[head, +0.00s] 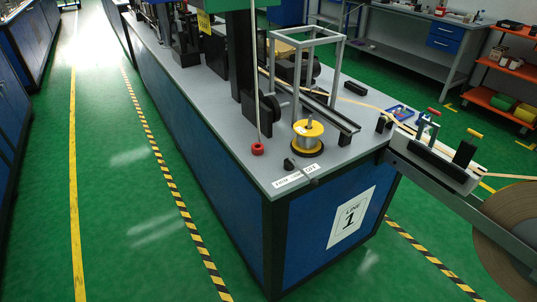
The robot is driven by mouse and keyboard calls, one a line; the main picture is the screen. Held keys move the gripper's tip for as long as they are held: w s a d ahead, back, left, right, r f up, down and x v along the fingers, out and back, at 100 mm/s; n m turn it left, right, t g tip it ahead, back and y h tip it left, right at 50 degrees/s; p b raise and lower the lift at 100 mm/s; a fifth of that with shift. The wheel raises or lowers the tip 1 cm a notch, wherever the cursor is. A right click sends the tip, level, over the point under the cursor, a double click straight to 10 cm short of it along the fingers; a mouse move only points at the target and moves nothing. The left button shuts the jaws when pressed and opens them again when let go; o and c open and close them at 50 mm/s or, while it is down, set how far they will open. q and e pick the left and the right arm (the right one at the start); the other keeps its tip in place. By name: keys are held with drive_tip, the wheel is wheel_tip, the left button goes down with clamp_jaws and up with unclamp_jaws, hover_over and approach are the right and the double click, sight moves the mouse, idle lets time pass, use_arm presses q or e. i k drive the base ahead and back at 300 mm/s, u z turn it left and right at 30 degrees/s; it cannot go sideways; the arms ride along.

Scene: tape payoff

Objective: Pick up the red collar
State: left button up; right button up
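A small red collar (258,149) sits low on the grey bench top (225,122), near the bench's left edge. A thin pale rod (255,80) comes down to it from above. I cannot tell whether the collar is around the rod or only beneath its end. Neither of my grippers is in view.
A black post (243,55) rises behind. A small dark knob (289,164) is near the front edge. A large brown tape reel (507,235) is at right. Green floor at left is clear.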

sight(257, 149)
drive_tip(key=z, duration=0.05)
drive_tip(key=k, duration=0.3)
drive_tip(key=u, duration=1.15)
drive_tip(key=i, duration=0.9)
drive_tip(key=z, duration=2.35)
